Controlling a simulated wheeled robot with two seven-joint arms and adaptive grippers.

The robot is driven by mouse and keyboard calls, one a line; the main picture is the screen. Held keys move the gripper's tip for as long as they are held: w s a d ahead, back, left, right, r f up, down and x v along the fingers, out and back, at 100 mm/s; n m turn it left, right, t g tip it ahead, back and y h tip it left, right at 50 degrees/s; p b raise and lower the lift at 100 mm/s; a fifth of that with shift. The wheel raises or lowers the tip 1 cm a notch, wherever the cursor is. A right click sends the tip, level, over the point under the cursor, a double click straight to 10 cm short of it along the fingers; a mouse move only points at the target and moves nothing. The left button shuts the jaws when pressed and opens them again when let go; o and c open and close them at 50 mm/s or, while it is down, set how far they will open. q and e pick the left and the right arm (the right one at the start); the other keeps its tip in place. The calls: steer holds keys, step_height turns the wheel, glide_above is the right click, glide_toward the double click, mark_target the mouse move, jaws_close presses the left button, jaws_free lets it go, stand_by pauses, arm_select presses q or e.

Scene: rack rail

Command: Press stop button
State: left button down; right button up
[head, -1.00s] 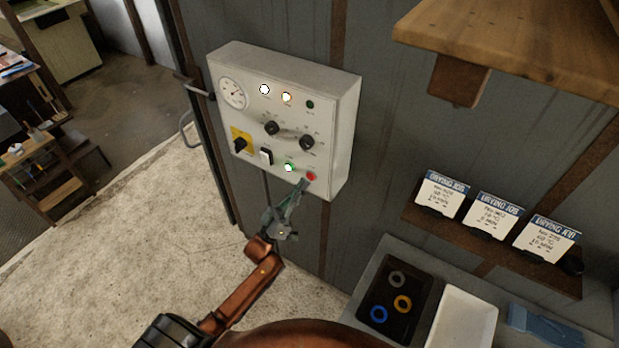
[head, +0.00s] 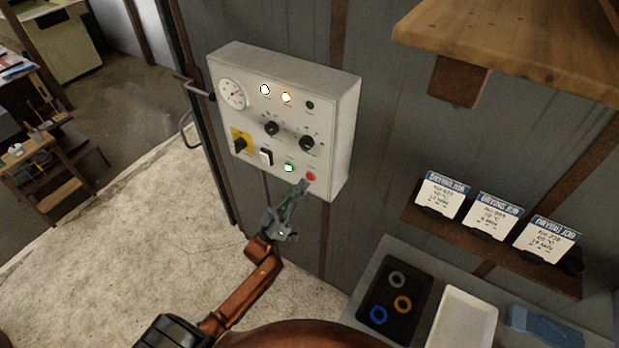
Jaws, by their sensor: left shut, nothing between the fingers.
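The white control box (head: 282,118) is fixed to the grey wall. The red button (head: 311,176), which I take for the stop button, sits at the lower right of its front face. A lit green button (head: 289,168) is to its left. My left gripper (head: 303,184) is shut and empty, its fingertips just below and left of the red button. I cannot tell whether the fingertips touch the box. My right gripper is not in view.
A round gauge, small lamps and black knobs (head: 307,143) fill the box front. A shelf (head: 490,238) with three drying job cards is at the right.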

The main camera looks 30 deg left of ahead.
arm_select(q)
steer(key=shift+w, duration=0.15)
steer(key=shift+w, duration=0.3)
steer(key=shift+w+b, duration=0.35)
steer(key=shift+w, duration=0.05)
stand_by(0.7)
steer(key=shift+s, duration=0.15)
stand_by(0.3)
steer(key=shift+s+p, duration=0.35)
steer(key=shift+s, duration=0.35)
